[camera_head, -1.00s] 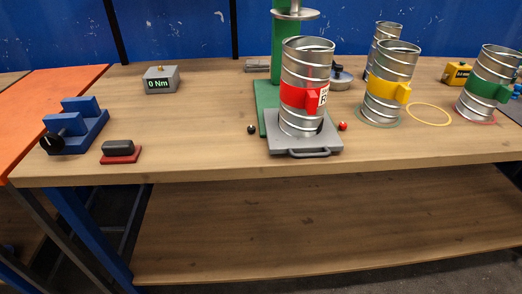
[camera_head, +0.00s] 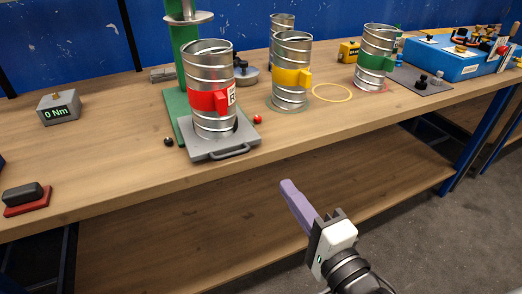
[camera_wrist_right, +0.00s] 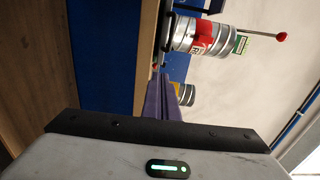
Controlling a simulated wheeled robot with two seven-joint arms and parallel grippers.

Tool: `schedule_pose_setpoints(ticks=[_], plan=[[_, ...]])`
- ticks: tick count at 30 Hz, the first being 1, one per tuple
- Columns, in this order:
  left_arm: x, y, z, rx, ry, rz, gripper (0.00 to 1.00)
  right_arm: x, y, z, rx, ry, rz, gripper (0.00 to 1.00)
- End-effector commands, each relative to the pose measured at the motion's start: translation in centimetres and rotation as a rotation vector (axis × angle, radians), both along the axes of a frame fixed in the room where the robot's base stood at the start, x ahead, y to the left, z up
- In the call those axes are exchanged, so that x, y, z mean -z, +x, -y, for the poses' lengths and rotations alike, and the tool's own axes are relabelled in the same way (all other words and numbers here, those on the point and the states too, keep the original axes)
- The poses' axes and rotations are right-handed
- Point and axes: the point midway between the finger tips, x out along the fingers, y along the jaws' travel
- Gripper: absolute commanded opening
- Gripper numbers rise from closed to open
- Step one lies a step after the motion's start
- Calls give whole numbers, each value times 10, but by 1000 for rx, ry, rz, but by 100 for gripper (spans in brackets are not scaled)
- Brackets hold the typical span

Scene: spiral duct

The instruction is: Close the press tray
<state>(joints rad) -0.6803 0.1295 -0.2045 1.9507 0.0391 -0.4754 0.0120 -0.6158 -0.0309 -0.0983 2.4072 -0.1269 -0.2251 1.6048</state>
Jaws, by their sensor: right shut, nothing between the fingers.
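The grey press tray (camera_head: 190,148), with a bar handle (camera_head: 232,152) on its front, juts from the green press (camera_head: 178,112) towards the table's front edge. A metal spiral duct with a red band (camera_head: 205,101) stands upright on it. My right gripper (camera_head: 288,190) has purple fingers, shut and empty, in front of the table and to the right of the tray, apart from it. In the right wrist view the shut fingers (camera_wrist_right: 158,98) point towards the red-banded duct (camera_wrist_right: 188,35), which shows sideways. My left gripper is out of view.
Ducts with yellow (camera_head: 290,77) and green (camera_head: 375,62) bands stand right of the press. A red knob (camera_head: 258,119) and black knob (camera_head: 168,142) flank the tray. A torque meter (camera_head: 58,108) sits left.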

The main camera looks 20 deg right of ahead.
Motion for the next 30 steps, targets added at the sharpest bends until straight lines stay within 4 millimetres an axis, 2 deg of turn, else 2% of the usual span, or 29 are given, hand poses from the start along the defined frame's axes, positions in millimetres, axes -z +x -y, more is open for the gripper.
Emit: schedule_pose_setpoints(ticks=[5,21,25,30], plan=[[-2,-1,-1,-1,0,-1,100,-3,18,0,0,10,8,0],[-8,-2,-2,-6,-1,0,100,-2,117,-4,0,5,3,0],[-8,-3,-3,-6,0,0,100,-1,131,-4,0,6,2,0],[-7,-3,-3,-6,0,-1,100,-1,138,-5,1,8,1,0]])
